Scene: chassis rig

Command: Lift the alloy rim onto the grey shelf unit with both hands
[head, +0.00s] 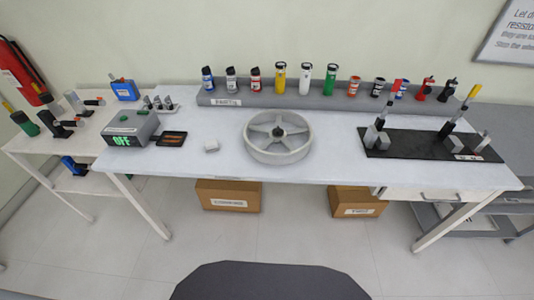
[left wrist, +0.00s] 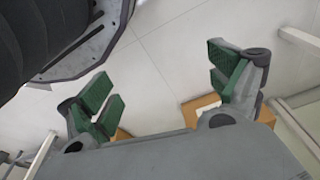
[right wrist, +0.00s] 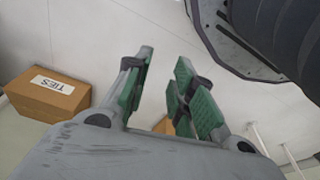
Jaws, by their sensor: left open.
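The alloy rim (head: 278,137), a silver spoked wheel with a dark hub, lies flat on the middle of the white workbench in the head view. The grey shelf unit (head: 487,218) stands at the right, beside and behind the bench's right end, partly cut off by the picture edge. My left gripper (left wrist: 160,78) is open and empty, over the floor in the left wrist view. My right gripper (right wrist: 160,85) has its green pads a small way apart with nothing between them. Neither gripper shows in the head view, and neither is near the rim.
A grey rack (head: 330,93) of bottles and cans lines the bench's back. A black board (head: 430,147) with upright tools lies right of the rim. A green-lit grey device (head: 128,128) and a small white block (head: 211,146) are left. Cardboard boxes (head: 228,195) sit under the bench.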

